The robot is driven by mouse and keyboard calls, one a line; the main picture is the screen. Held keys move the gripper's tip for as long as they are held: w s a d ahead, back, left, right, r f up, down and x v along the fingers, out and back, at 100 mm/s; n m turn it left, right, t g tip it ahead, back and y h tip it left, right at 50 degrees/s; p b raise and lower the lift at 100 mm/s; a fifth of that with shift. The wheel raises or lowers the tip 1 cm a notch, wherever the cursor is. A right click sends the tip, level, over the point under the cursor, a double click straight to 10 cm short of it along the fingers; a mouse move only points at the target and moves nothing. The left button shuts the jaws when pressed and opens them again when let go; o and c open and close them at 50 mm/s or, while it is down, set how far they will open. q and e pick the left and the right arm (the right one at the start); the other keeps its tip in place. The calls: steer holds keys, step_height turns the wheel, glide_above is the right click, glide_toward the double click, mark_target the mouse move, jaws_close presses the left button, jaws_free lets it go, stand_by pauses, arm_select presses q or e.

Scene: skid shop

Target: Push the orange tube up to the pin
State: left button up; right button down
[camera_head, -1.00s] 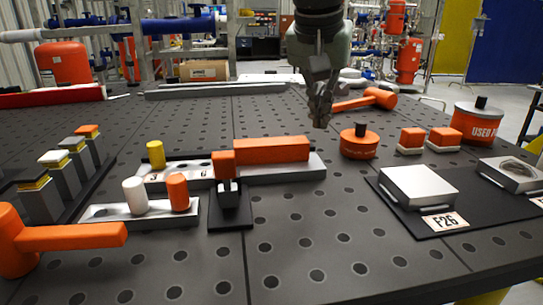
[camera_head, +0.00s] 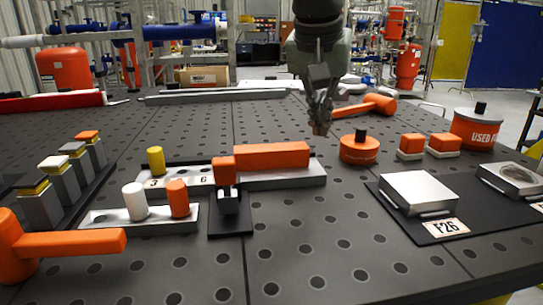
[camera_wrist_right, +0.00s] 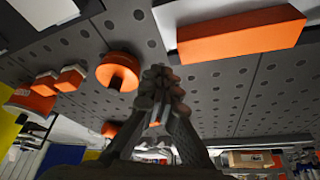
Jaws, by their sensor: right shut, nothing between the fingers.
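The orange tube (camera_head: 271,156), a long square-sided bar, lies on a pale plate (camera_head: 318,173). It also shows in the right wrist view (camera_wrist_right: 242,36). At its left end stands a dark clamp-like fixture (camera_head: 230,207) with an orange block (camera_head: 223,169) on top. I cannot tell for sure which part is the pin; a yellow peg (camera_head: 156,160) stands farther left on the plate. My right gripper (camera_head: 320,130) is shut and empty, above the table just beyond the tube's right end, apart from it; its fingertips also show in the right wrist view (camera_wrist_right: 158,76). My left gripper is out of view.
An orange puck-shaped container (camera_head: 360,150) stands right of the tube, with orange blocks (camera_head: 411,144) beyond it. An orange mallet (camera_head: 374,104) lies behind. At the front left are another mallet (camera_head: 75,241) and a block with white and orange pegs (camera_head: 105,220).

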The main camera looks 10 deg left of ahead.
mark_target(253, 148)
steer(key=shift+f, duration=0.2)
stand_by(0.4)
steer(key=shift+f+b, duration=0.7)
steer(key=shift+f, duration=0.7)
steer(key=shift+s+a+p, duration=0.55)
steer(key=shift+s+a, duration=0.05)
steer(key=shift+a, duration=1.3)
steer(key=shift+s+a+p, duration=0.6)
steer(key=shift+s+a, duration=0.05)
steer(key=shift+a, duration=1.25)
steer(key=shift+s+a+p, duration=0.55)
steer(key=shift+s+a, duration=0.05)
steer(key=shift+a, duration=1.3)
stand_by(0.3)
